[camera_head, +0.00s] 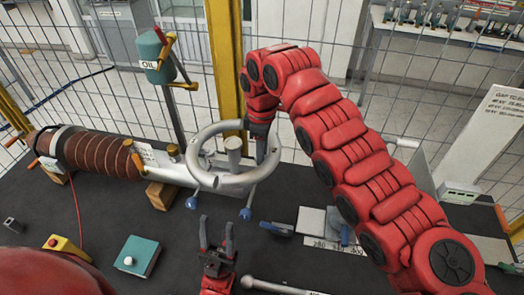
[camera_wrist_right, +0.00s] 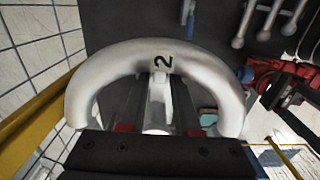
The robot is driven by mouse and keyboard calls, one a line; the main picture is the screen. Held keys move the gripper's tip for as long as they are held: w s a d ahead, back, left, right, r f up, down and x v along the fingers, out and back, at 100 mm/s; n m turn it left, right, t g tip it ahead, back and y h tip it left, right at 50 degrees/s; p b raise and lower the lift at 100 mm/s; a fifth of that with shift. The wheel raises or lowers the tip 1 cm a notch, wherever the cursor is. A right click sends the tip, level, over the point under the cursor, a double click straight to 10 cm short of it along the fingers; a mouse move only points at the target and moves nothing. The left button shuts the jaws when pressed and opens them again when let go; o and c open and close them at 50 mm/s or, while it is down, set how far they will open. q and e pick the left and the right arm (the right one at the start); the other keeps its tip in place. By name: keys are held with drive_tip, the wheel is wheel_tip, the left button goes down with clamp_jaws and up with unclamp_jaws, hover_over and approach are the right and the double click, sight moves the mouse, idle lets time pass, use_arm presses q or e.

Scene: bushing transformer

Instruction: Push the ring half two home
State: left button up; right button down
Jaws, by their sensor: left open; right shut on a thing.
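Ring half two (camera_head: 268,168) is a pale grey curved tube. It forms the right part of a ring around the metal end post (camera_head: 234,158) of the brown ribbed bushing (camera_head: 98,155). The other side of the ring (camera_head: 198,150) curves round on the left; whether the halves meet fully I cannot tell. In the right wrist view the half (camera_wrist_right: 110,68) shows a black "2", arched in front of my fingers. My right gripper (camera_head: 262,148) is shut on it from above at its right side. My left gripper (camera_head: 217,250) is open and empty above the table, in front of the ring.
A teal oil can (camera_head: 152,58) hangs on a post behind the bushing. Blue-ended tools (camera_head: 246,212) and a metal plate (camera_head: 312,220) lie near the ring. A teal box (camera_head: 138,256), a yellow button box (camera_head: 66,248) and a metal rod (camera_head: 275,287) lie in front. Wire fencing stands behind.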

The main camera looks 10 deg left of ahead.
drive_tip(key=shift+f+b, duration=0.5)
drive_tip(key=shift+f, duration=0.15)
drive_tip(key=c, duration=0.5)
unclamp_jaws()
drive_tip(key=shift+s, duration=0.1)
drive_tip(key=shift+c, duration=0.2)
